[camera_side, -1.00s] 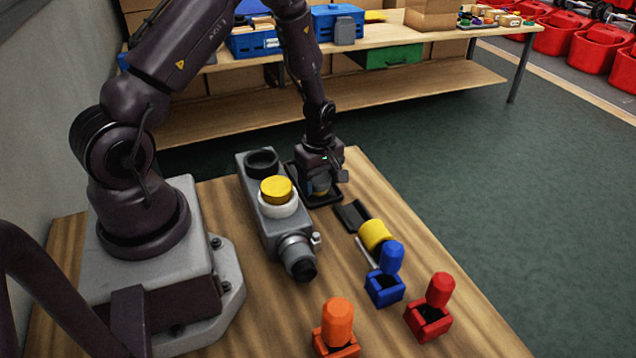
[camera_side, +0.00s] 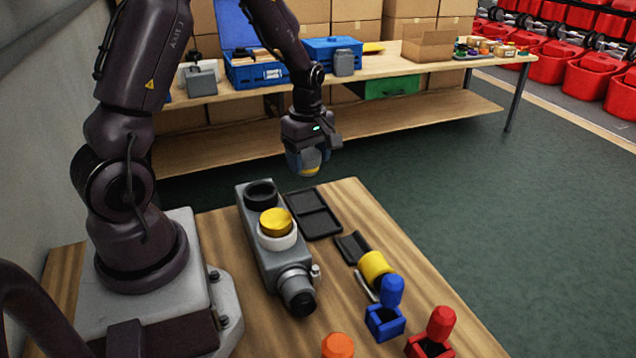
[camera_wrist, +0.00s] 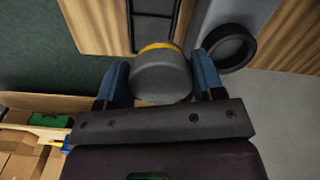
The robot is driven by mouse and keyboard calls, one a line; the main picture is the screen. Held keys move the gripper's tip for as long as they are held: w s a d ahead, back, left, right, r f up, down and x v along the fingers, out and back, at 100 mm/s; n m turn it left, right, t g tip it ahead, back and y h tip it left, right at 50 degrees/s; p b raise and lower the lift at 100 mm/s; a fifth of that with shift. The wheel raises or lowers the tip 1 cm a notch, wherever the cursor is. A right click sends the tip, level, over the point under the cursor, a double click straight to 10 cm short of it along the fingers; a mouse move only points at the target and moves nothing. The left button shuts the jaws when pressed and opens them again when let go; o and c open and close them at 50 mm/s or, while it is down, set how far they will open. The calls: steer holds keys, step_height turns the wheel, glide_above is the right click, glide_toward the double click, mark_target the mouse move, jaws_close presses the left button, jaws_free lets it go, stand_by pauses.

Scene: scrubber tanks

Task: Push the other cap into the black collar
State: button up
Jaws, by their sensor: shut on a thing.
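My gripper (camera_side: 306,160) is shut on a grey cap with a yellow band (camera_side: 309,169) and holds it in the air above and behind the black tray. In the wrist view the cap (camera_wrist: 160,78) sits between the two blue fingers. The black collar (camera_side: 261,200) is an empty-looking ring on the far end of the grey block (camera_side: 262,245). It also shows in the wrist view (camera_wrist: 249,46), to the right of the cap and apart from it. A yellow cap (camera_side: 276,221) sits in the white collar (camera_side: 278,242) on the same block.
The two-compartment black tray (camera_side: 313,213) beside the block is empty. A yellow cylinder (camera_side: 375,267) and blue (camera_side: 385,317), red (camera_side: 432,341) and orange (camera_side: 338,346) pieces stand toward the front. A shelf table (camera_side: 400,70) with boxes stands behind.

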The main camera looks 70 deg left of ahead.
steer(key=s+a+r+n, duration=0.2)
steer(key=s+r+n, duration=0.25)
steer(key=s, duration=0.55)
steer(key=shift+d+f, duration=0.15)
steer(key=shift+f, duration=1.35)
steer(key=shift+d+f, duration=0.1)
steer(key=shift+f, duration=1.4)
steer(key=shift+f, duration=0.4)
steer(key=shift+f, duration=0.3)
steer(key=shift+f, duration=0.85)
steer(key=o, duration=1.1)
steer(key=shift+o, duration=0.2)
